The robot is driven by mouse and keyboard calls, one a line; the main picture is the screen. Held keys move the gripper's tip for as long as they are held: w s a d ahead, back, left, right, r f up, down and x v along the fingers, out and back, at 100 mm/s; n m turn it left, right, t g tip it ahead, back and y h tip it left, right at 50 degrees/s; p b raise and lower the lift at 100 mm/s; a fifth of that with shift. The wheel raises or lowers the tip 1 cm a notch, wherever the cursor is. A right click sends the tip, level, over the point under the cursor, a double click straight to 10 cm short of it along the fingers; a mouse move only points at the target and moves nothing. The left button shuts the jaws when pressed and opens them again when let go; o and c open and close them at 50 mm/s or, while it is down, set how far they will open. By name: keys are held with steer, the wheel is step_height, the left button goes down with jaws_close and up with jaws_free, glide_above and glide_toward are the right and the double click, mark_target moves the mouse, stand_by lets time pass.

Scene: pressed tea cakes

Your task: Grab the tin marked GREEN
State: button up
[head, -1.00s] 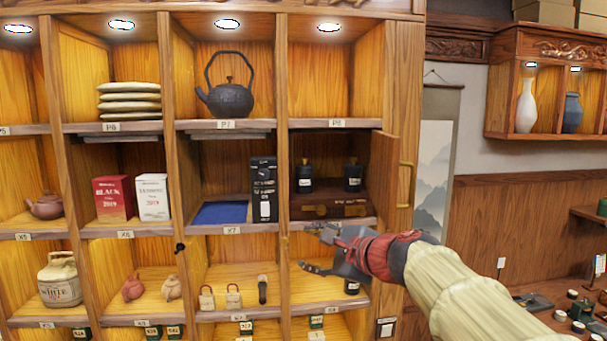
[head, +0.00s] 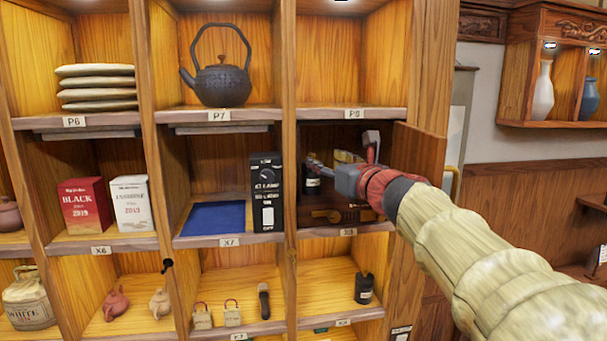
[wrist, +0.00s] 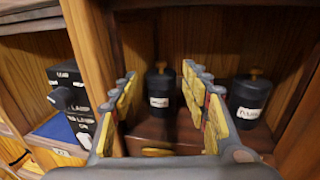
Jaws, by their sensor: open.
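Two dark tins with knobbed lids and white labels stand on a brown wooden drawer box in the compartment below the P8 tag. In the wrist view, the left tin (wrist: 159,92) shows between my fingers, farther in, and the right tin (wrist: 249,98) stands outside my right finger. I cannot read either label for certain. In the head view the left tin (head: 312,184) is partly covered by my gripper (head: 341,150), and the right one is hidden behind it. My gripper (wrist: 160,76) is open and empty at the compartment.
The drawer box (head: 325,216) fills the compartment floor. An open door (head: 420,155) stands at its right, near my arm. A divider (wrist: 90,50) and a black box (head: 266,190) are at the left. Another dark tin (head: 364,289) stands one shelf lower.

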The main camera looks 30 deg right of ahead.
mark_target(314, 155)
steer(key=w, duration=0.2)
steer(key=w+p, duration=0.1)
steer(key=w, duration=0.4)
steer(key=shift+w+d, duration=0.35)
steer(key=shift+w, duration=0.05)
steer(key=shift+s, duration=0.1)
steer(key=shift+c, duration=0.7)
steer(key=shift+c, duration=0.5)
jaws_close()
